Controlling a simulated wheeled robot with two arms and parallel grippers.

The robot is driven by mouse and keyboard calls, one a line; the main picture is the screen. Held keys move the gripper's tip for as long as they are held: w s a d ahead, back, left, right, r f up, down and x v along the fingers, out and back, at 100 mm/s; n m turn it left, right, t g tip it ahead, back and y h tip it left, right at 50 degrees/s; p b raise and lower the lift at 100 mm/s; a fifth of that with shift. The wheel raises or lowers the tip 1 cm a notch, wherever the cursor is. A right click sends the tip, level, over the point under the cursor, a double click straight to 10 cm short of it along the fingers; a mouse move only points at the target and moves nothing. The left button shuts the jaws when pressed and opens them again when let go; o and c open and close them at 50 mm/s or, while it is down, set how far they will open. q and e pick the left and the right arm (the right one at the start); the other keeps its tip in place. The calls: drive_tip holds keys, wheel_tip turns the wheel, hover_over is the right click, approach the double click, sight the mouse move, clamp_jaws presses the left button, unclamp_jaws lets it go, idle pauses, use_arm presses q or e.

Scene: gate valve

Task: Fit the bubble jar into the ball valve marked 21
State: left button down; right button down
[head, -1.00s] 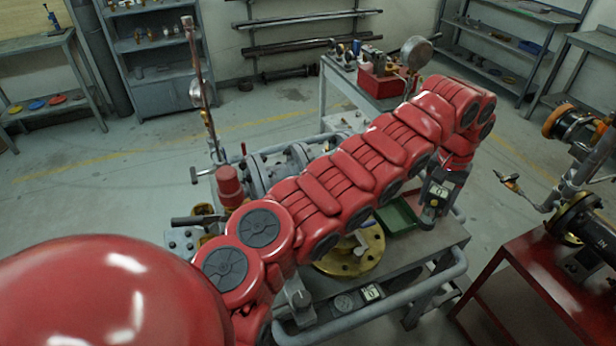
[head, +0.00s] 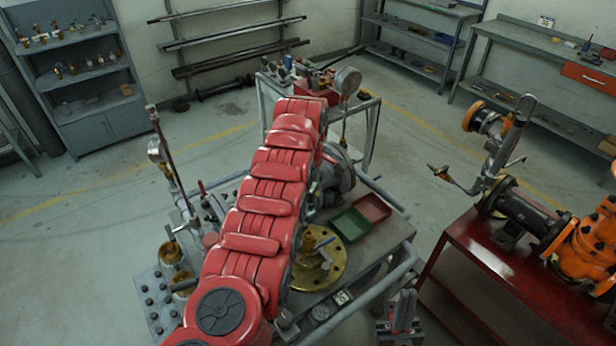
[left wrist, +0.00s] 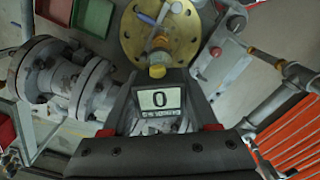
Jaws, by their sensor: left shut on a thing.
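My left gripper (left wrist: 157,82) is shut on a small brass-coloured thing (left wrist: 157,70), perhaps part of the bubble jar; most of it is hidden. In the head view my red left arm hides this gripper. Beyond the fingertips is a round brass flange (left wrist: 135,42), also in the head view (head: 330,272). On it stands a brass valve with a blue handle (head: 322,243). I cannot read a 21 anywhere. My right gripper (head: 402,300) shows at the bottom; its finger gap is unclear.
A grey flanged valve (left wrist: 85,85) lies left in the wrist view. Green (head: 350,226) and red (head: 373,208) trays sit on the bench. A gauge (head: 320,312) and a number plate (head: 342,297) are at its front. A red bench (head: 470,262) with orange valves stands right.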

sight(309, 218)
use_arm(q)
drive_tip(key=shift+s+f, duration=0.2)
drive_tip(key=shift+f, duration=0.65)
wheel_tip(309, 218, down, 3)
drive_tip(key=shift+w+f+b, duration=0.1)
drive_tip(key=shift+b, duration=0.4)
drive_tip(key=shift+f+b, duration=0.6)
drive_tip(key=shift+f, duration=0.2)
drive_tip(key=shift+b, duration=0.35)
drive_tip(key=shift+f+b, duration=1.2)
drive_tip(key=shift+b, duration=0.15)
idle(1.1)
